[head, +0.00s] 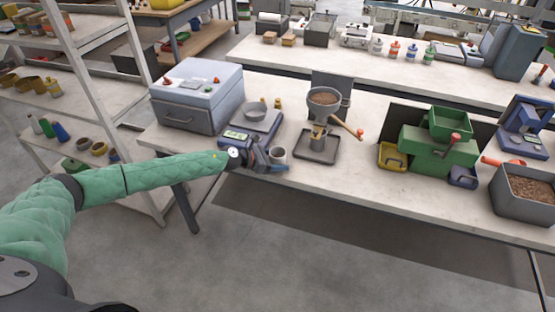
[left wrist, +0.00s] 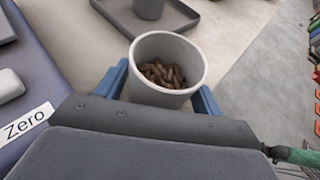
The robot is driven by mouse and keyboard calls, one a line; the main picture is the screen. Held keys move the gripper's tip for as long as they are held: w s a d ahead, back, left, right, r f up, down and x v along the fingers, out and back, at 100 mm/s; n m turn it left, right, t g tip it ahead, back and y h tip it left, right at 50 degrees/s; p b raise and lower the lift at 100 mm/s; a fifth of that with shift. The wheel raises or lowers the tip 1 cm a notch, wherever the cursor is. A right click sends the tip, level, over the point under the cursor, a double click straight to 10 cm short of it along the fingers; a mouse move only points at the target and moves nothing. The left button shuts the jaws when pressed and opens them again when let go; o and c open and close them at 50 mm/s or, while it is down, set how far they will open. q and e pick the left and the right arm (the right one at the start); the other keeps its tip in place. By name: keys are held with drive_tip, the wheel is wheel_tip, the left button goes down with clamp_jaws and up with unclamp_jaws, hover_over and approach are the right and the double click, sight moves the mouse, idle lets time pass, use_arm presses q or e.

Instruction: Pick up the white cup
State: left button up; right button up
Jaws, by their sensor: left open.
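The white cup (head: 278,155) stands upright on the workbench near its front edge, beside the scale. In the left wrist view the cup (left wrist: 167,60) holds brown pellets. My left gripper (head: 278,162) is open around the cup, with one blue finger on each side of it; the wrist view shows these fingers (left wrist: 163,92) too. I cannot tell whether the fingers touch the cup. My right gripper is not in view.
A scale (head: 250,133) with a metal bowl stands left of the cup, close to my gripper. A dark tray (head: 318,150) under a pellet hopper (head: 324,97) is to the right. Farther right is a green machine (head: 437,150).

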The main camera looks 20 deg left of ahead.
use_arm(q)
drive_tip(key=c, duration=0.8)
